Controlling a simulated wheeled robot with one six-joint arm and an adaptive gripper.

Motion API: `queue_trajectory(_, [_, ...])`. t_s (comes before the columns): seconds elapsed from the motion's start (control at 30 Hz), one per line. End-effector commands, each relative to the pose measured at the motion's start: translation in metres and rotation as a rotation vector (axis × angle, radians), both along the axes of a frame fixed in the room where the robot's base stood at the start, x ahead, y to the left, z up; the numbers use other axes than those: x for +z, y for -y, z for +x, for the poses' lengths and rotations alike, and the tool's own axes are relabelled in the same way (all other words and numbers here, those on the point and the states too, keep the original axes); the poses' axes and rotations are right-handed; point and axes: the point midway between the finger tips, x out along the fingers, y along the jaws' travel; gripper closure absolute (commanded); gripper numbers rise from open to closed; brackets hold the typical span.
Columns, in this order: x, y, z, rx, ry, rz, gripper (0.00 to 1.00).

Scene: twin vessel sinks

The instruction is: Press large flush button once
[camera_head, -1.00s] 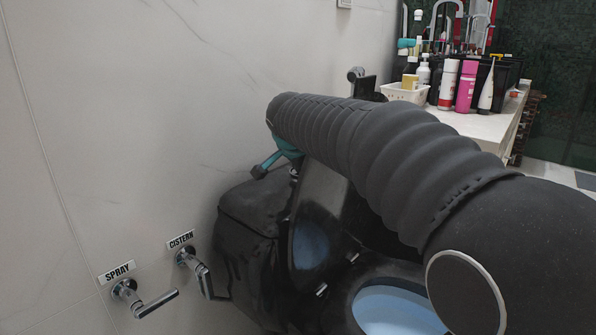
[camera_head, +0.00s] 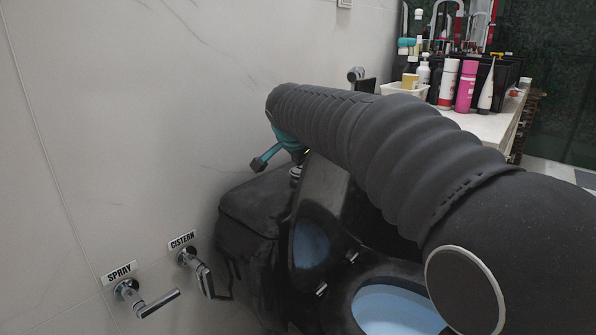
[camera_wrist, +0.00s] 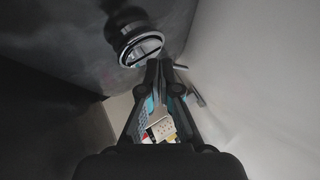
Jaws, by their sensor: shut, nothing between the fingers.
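The toilet's black cistern (camera_head: 250,205) stands against the wall, with its lid raised in front. The round chrome flush button (camera_head: 296,171) shows small on the cistern top. In the wrist view the button (camera_wrist: 140,48) has a shiny ring and a divided face, and I cannot tell surely which part is the large one. My gripper (camera_head: 258,163) is shut and empty, above the cistern and left of the button in the head view. In the wrist view my fingertips (camera_wrist: 163,66) are beside the button's lower right edge. Contact is not clear.
Two wall valves, labelled spray (camera_head: 145,303) and cistern (camera_head: 196,268), stick out at lower left. The open toilet bowl (camera_head: 395,308) is below my arm. A counter (camera_head: 478,124) with several bottles and a white basket (camera_head: 403,90) stands behind.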

Motion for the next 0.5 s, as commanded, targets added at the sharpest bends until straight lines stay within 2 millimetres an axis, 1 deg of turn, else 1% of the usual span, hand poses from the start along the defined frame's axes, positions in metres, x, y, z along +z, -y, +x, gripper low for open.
queue_trajectory(0.17, [0.008, 0.0, 0.0, 0.0, 0.0, 0.0, 1.0])
queue_trajectory(0.5, [0.038, 0.0, 0.0, 0.0, 0.001, 0.0, 1.0])
